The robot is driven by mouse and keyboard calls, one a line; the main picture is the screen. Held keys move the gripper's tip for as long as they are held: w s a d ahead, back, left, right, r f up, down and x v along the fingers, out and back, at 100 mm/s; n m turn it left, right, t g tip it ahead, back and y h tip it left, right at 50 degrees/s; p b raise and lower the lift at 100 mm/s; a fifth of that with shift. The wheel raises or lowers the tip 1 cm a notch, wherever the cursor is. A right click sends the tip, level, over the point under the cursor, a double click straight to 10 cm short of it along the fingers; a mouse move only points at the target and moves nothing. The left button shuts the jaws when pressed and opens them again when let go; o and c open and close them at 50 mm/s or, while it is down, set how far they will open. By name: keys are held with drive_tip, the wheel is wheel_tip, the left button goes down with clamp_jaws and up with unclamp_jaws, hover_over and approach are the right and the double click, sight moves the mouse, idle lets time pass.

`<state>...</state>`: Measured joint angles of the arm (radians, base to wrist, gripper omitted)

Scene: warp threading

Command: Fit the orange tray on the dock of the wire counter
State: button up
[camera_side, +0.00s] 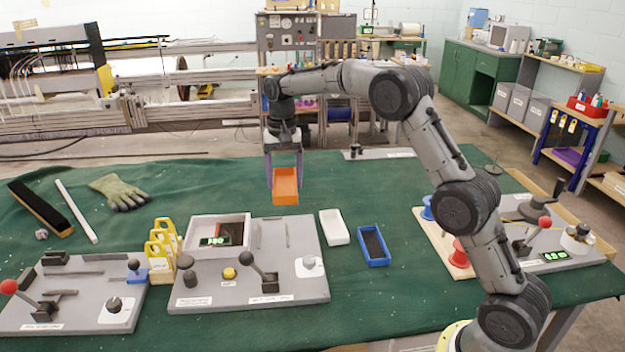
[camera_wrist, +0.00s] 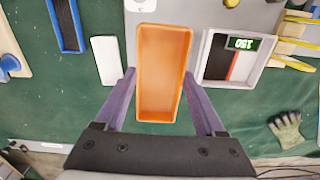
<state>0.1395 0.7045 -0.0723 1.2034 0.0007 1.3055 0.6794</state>
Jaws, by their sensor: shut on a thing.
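The orange tray (camera_side: 286,187) is an open, empty box. My gripper (camera_side: 284,172) is shut on it and holds it above the back edge of the central grey panel (camera_side: 290,272). In the wrist view the two purple fingers grip the long sides of the orange tray (camera_wrist: 160,105). The panel carries a white-walled bay (camera_side: 195,233) with a green lit display (camera_side: 214,240), and levers and knobs. In the wrist view this bay (camera_wrist: 208,45) is right of the tray, apart from it. I cannot tell which part is the dock.
Other lever panels sit at far left (camera_side: 75,290) and right (camera_side: 560,245). A glove (camera_side: 118,191) lies at back left.

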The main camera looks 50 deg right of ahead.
drive_tip(key=shift+w+a+f, duration=0.25)
drive_tip(key=shift+w+f, duration=0.45)
drive_tip(key=shift+f, duration=1.7)
drive_tip(key=shift+w+a+f, duration=0.25)
drive_tip(key=shift+w+f, duration=0.4)
drive_tip(key=shift+f, duration=1.7)
drive_tip(key=shift+w+a+f, duration=0.25)
drive_tip(key=shift+w+f, duration=0.45)
drive_tip(key=shift+f, duration=1.7)
drive_tip(key=shift+f, duration=1.05)
drive_tip(key=o, duration=1.4)
drive_tip(key=shift+c, duration=0.2)
drive_tip(key=shift+r, duration=0.1)
wheel_tip(320, 180, up, 7)
